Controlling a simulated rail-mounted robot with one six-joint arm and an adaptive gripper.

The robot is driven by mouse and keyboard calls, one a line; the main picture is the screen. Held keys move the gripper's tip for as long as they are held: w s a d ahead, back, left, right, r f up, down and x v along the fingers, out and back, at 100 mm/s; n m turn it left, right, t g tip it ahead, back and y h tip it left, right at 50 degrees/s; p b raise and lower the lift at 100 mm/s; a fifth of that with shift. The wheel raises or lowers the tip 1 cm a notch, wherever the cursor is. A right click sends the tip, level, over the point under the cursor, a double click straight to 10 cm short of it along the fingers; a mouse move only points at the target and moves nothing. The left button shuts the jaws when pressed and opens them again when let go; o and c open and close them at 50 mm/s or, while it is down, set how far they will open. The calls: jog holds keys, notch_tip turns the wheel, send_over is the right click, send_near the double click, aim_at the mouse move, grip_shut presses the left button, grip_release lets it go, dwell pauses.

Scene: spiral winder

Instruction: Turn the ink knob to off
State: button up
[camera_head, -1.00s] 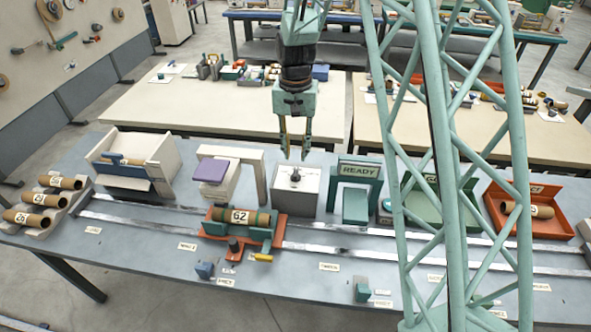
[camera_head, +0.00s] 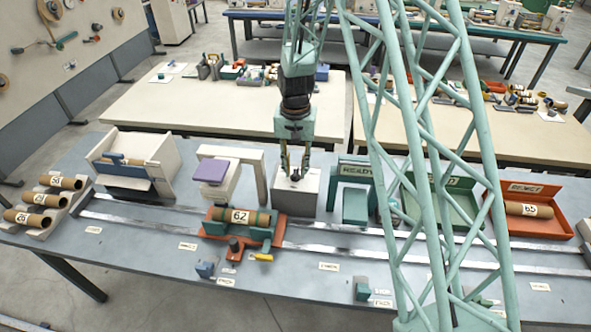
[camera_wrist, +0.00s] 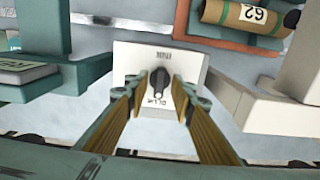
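The ink knob (camera_wrist: 157,84) is a small black knob on top of a pale grey box (camera_head: 309,193). It also shows in the head view (camera_head: 295,177), partly screened by my fingers. In the wrist view its long axis runs nearly up and down the picture, and lettering is printed on the box above and below it, too small to read surely. My gripper (camera_head: 295,166) points down just over the box. In the wrist view my gripper (camera_wrist: 162,92) is open, with one finger on each side of the knob and gaps showing between.
A teal READY frame (camera_head: 352,172) stands close right of the box, and a white stand with a purple top (camera_head: 210,171) stands left. An orange carriage holding tube 62 (camera_head: 240,216) sits on the rails in front.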

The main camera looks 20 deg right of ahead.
dwell(0.3)
grip_shut()
jog(key=shift+f+n+b, duration=0.1)
jog(key=shift+n+b, duration=0.3)
jog(key=shift+n, duration=0.2)
jog(key=n+b, duration=0.2)
jog(key=n, duration=0.3)
jog(key=shift+b, duration=0.4)
jog(key=shift+d+n+b, duration=0.1)
jog(key=shift+n+b, duration=0.85)
jog(key=shift+n, duration=1.95)
